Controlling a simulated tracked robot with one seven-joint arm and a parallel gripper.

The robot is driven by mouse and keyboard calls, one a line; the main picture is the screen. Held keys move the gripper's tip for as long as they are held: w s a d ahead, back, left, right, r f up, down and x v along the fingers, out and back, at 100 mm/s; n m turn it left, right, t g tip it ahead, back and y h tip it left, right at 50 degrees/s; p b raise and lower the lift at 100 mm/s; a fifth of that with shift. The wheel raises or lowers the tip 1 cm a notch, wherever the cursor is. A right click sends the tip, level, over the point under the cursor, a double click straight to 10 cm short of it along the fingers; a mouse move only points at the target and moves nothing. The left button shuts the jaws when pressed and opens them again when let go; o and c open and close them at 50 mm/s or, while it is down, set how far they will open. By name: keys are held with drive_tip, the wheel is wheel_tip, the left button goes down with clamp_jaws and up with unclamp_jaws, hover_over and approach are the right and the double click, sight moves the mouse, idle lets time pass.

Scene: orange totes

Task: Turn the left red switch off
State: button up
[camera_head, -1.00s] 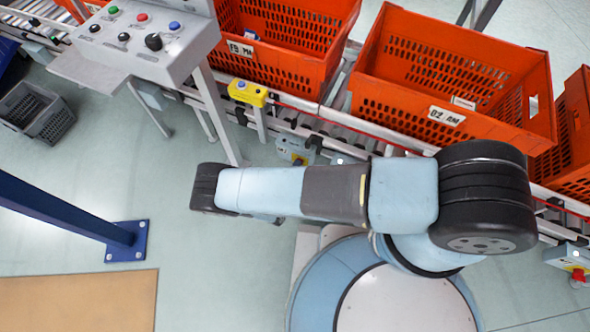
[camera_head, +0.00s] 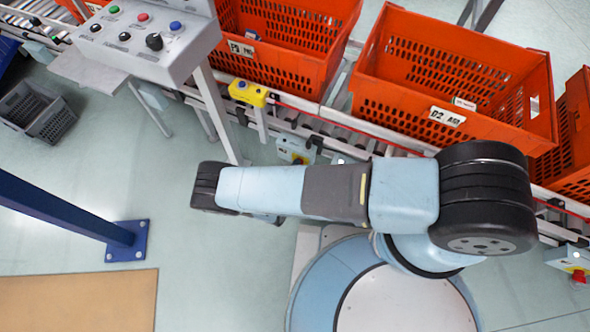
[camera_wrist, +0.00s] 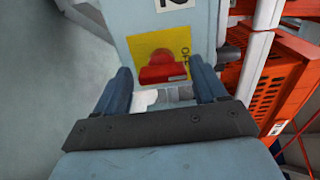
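In the wrist view a red switch (camera_wrist: 163,68) sits on a yellow plate (camera_wrist: 148,45) on a grey box (camera_wrist: 120,18). My gripper (camera_wrist: 164,84) is open, with its two dark blue fingers apart, one on each side of the red switch in the picture. I cannot tell whether either finger touches it. In the head view a grey box with a yellow plate (camera_head: 296,150) stands low by the conveyor; its red part is not clear there. Another red switch (camera_head: 579,276) shows on a box at the far right. My gripper is hidden in the head view.
Orange totes (camera_head: 436,118) stand on the roller conveyor. A grey control panel (camera_head: 178,62) with buttons is at upper left, and a yellow button box (camera_head: 247,93) stands on a post. A blue post (camera_head: 60,208) is at left. Orange crates (camera_wrist: 268,85) edge the wrist view's right.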

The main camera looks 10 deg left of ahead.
drive_tip(key=shift+o, duration=0.7)
drive_tip(key=v, duration=1.3)
drive_tip(key=shift+s+a, duration=0.15)
drive_tip(key=shift+s, duration=0.2)
